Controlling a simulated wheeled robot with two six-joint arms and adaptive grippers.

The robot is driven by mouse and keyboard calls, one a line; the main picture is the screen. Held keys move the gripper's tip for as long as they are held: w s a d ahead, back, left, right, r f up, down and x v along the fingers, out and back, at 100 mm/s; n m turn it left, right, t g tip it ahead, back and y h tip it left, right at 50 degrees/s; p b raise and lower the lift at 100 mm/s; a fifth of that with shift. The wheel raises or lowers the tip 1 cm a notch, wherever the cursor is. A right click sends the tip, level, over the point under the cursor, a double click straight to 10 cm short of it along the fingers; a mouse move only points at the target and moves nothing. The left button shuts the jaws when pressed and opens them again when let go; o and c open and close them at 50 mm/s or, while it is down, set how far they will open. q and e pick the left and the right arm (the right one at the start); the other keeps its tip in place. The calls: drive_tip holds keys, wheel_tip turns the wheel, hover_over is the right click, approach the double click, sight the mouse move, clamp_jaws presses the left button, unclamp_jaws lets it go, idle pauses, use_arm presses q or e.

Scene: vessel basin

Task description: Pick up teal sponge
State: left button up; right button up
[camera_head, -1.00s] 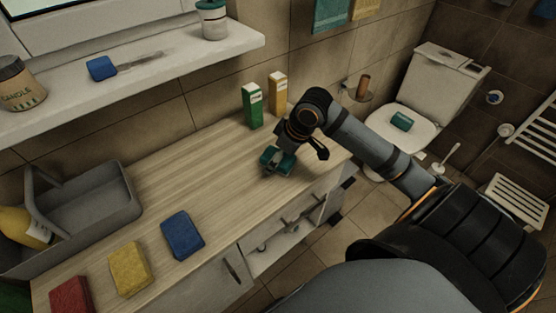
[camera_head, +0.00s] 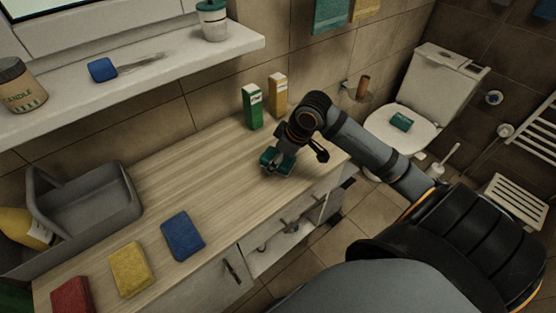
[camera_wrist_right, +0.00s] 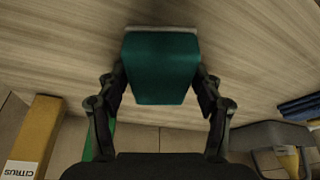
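A teal sponge (camera_head: 269,160) is at the right part of the wooden counter, under my right gripper (camera_head: 277,163). In the right wrist view the teal sponge (camera_wrist_right: 160,68) fills the space between the two fingers of my right gripper (camera_wrist_right: 160,80). The fingertips press against its two sides, so the gripper looks shut on it. Whether the sponge rests on the counter or is just above it, I cannot tell. A second teal block (camera_head: 402,121) lies on the toilet lid. My left gripper is not in view.
Green (camera_head: 253,106) and yellow (camera_head: 277,93) cartons stand behind the gripper near the wall. Blue (camera_head: 183,236), yellow (camera_head: 131,268) and red (camera_head: 71,297) sponges lie at the counter's front left. A grey caddy (camera_head: 105,205) stands at left. The counter's middle is clear.

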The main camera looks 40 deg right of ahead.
drive_tip(key=c, duration=0.4)
drive_tip(key=shift+r, duration=0.1)
wheel_tip(320, 180, up, 4)
drive_tip(key=shift+d, duration=0.15)
drive_tip(key=shift+s+r+p, duration=0.65)
drive_tip(key=shift+s+r, duration=0.25)
drive_tip(key=shift+r, duration=0.05)
drive_tip(key=s+r+p, duration=0.2)
drive_tip(key=s+p, duration=0.2)
drive_tip(key=p, duration=0.4)
drive_tip(key=s+r+p, duration=0.3)
drive_tip(key=s+p, duration=0.1)
drive_tip(key=p, duration=0.5)
drive_tip(key=s+r+p, duration=0.2)
drive_tip(key=s+p, duration=0.2)
drive_tip(key=p, duration=0.5)
drive_tip(key=shift+s+a+r, duration=0.1)
drive_tip(key=shift+a+r, duration=0.1)
drive_tip(key=shift+a, duration=0.2)
